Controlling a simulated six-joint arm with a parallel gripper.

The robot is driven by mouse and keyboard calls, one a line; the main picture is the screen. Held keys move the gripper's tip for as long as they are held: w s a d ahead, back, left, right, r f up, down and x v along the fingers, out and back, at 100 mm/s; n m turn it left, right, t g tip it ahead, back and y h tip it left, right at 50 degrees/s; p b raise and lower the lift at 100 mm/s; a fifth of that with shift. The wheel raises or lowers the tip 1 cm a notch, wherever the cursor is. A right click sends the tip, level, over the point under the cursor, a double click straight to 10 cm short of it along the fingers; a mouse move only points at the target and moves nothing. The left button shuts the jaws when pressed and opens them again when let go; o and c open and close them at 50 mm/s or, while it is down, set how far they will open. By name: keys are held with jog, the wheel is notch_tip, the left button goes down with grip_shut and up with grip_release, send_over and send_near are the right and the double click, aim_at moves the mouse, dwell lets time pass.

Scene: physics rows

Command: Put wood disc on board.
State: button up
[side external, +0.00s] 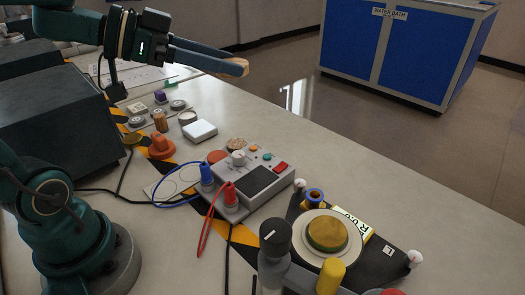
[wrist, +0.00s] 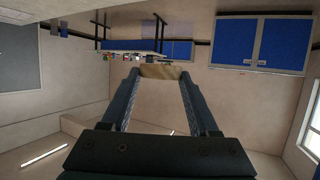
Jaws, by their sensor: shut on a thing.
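My gripper (side external: 234,67) is at the upper middle of the side external view, raised above the bench. Its long fingers are shut on the wood disc (side external: 240,69), a light brown piece seen nearly edge-on at the tips. In the wrist view the wood disc (wrist: 163,72) spans the gap between the fingertips, tilted up towards the room. A dark board (side external: 378,268) lies at the lower right, carrying a white round plate with a brown-and-yellow disc on it; I cannot tell whether this is the task's board. My gripper is well apart from it.
A grey meter box (side external: 262,182) with blue and red leads stands mid-bench. An orange cone-like piece (side external: 162,147), a white box (side external: 200,131) and several small parts lie to its left. A black cylinder (side external: 275,236) and yellow cylinder (side external: 330,277) stand at the front.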

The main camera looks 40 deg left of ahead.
jog(key=d+f+m+g+h, duration=0.5)
jog(key=d+m+g+h, duration=0.1)
jog(key=d, duration=0.4)
jog(key=m+g, duration=0.1)
jog(key=m, duration=0.1)
jog(key=shift+w+f+m+h, duration=0.15)
jog(key=shift+w+m+h, duration=0.15)
jog(key=shift+w+h, duration=0.1)
send_over(316, 226)
notch_tip(316, 226, down, 7)
jog(key=shift+f, duration=1.85)
jog(key=shift+f, duration=0.2)
